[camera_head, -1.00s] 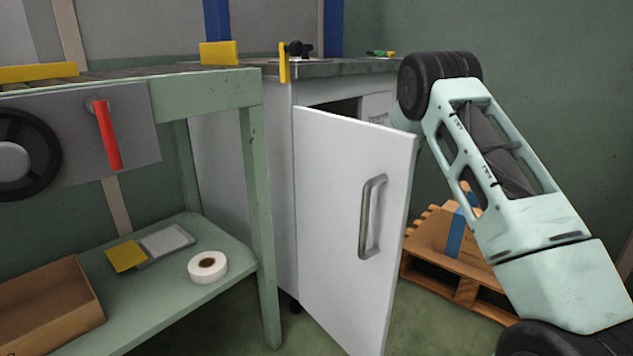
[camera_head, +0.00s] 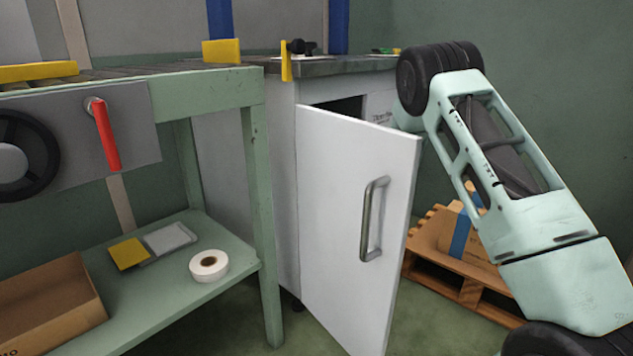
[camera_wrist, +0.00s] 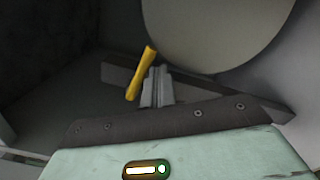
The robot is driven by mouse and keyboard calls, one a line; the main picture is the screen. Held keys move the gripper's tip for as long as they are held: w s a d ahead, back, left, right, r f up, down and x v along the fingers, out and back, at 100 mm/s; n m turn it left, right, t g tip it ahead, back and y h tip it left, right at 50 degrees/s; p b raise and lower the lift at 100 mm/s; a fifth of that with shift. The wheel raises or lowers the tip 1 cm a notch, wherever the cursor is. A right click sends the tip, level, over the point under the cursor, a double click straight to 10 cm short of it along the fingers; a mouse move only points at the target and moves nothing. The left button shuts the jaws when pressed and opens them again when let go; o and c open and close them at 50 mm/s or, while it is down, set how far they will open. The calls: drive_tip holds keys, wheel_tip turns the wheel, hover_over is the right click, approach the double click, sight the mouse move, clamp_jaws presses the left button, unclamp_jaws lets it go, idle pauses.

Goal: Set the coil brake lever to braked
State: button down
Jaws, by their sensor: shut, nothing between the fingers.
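In the wrist view, a yellow bar (camera_wrist: 140,74), which looks like the coil brake lever, stands tilted, its top leaning right. Its mount is not clear. A large pale grey round shape (camera_wrist: 205,30), perhaps the coil, fills the upper right behind it. My gripper (camera_wrist: 157,73) is shut and empty, with its grey fingertips just right of the yellow bar; I cannot tell whether they touch. In the head view my gripper is hidden behind the open white cabinet door (camera_head: 345,215). A red lever (camera_head: 106,135) hangs slightly tilted on a grey panel at left.
The cabinet door stands open with a metal handle (camera_head: 373,220). A black handwheel (camera_head: 45,150) is left of the red lever. A green bench (camera_head: 262,200) holds tape (camera_head: 209,266) and a cardboard box (camera_head: 50,300) on its shelf. A wooden pallet (camera_head: 465,290) lies at right.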

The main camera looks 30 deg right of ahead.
drive_tip(key=shift+d+r, duration=0.1)
drive_tip(key=shift+r, duration=0.05)
drive_tip(key=p+v, duration=0.6)
drive_tip(key=v, duration=1.1)
drive_tip(key=shift+s+p, duration=0.25)
drive_tip(key=shift+p, duration=0.05)
